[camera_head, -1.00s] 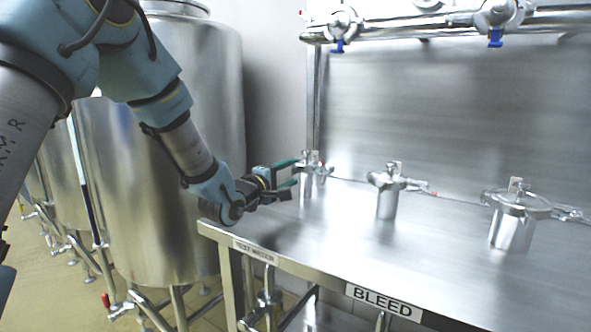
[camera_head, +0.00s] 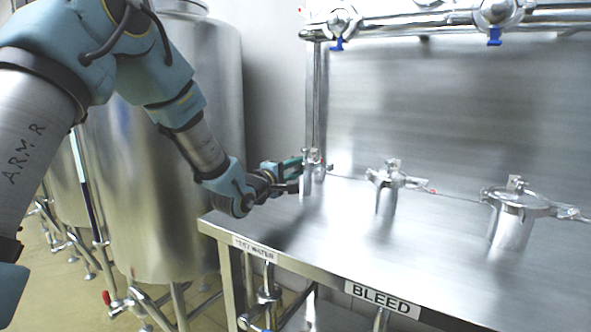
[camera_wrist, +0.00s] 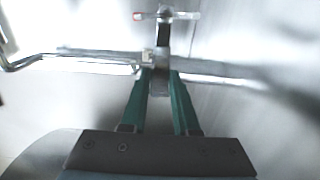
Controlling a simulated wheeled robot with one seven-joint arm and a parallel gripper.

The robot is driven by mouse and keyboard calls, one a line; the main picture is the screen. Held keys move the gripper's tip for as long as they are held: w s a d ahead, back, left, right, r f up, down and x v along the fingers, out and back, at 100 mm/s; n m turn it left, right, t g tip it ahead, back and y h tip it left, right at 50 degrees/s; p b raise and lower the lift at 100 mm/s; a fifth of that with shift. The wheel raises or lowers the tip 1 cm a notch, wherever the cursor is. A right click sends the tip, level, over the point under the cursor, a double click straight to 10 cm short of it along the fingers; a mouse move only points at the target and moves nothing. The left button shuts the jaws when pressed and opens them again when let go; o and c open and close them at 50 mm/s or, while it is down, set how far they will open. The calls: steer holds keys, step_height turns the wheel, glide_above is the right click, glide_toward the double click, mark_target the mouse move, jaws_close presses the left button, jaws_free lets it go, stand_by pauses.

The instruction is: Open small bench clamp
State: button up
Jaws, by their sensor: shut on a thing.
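The small bench clamp (camera_head: 314,172) is the leftmost of the metal fittings on the steel bench. In the wrist view, part of the clamp (camera_wrist: 163,32) shows as a short dark stem with a pale crossbar on top. My gripper (camera_head: 297,168) is at the clamp's left side. In the wrist view, the green fingers of my gripper (camera_wrist: 159,84) are shut on a narrow metal part of the clamp. The fingers hide some of that part, and its exact shape is blurred.
A medium clamp pot (camera_head: 387,190) and a larger lidded pot (camera_head: 512,220) stand to the right on the bench (camera_head: 330,240). A pipe with blue-handled valves (camera_head: 420,24) runs above. A large steel tank (camera_head: 165,190) stands left. The bench's front is clear.

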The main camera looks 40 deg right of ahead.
jaws_close()
stand_by(0.8)
